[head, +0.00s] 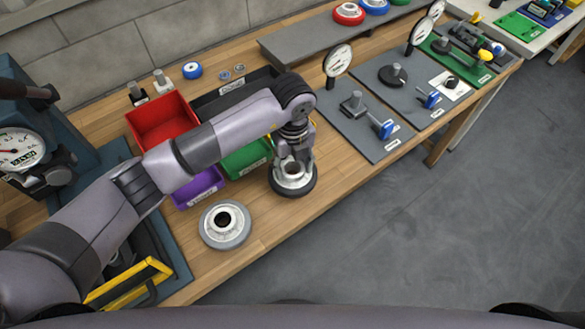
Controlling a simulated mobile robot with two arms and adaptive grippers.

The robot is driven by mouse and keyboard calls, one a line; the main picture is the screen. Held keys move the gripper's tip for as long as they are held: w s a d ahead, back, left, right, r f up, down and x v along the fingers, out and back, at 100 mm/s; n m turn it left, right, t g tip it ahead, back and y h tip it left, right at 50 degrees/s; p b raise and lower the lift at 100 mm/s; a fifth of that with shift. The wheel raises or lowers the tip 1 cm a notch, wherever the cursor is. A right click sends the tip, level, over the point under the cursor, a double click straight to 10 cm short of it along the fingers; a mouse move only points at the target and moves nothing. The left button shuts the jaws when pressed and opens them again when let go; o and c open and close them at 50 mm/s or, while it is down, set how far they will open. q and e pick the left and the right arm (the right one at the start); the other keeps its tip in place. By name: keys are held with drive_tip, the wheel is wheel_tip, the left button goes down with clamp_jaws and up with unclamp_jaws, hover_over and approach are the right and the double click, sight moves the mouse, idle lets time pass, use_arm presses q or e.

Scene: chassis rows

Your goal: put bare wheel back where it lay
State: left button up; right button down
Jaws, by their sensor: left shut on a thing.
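My left gripper (293,168) points down over the wooden bench and is shut on a pale grey wheel, which I take to be the bare wheel (291,181). A dark round rim shows around and below its pale hub. The fingers hide part of the wheel, and I cannot tell whether it touches the bench. A second grey wheel (238,235) with a pale hub and dark centre hole lies flat on the bench, to the left and nearer the front edge. My right gripper is not in view.
Red (163,124), purple (199,188) and green (246,160) bins stand behind and left of the gripper. A grey board (362,130) with a gauge and blue clamp lies to the right. Bare bench (258,215) shows between the two wheels, close to the front edge.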

use_arm(q)
wheel_tip(320, 180, down, 2)
drive_tip(key=shift+f, duration=0.45)
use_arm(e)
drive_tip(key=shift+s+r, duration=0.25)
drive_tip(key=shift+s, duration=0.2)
use_arm(q)
drive_tip(key=shift+f, duration=0.2)
drive_tip(key=o, duration=1.5)
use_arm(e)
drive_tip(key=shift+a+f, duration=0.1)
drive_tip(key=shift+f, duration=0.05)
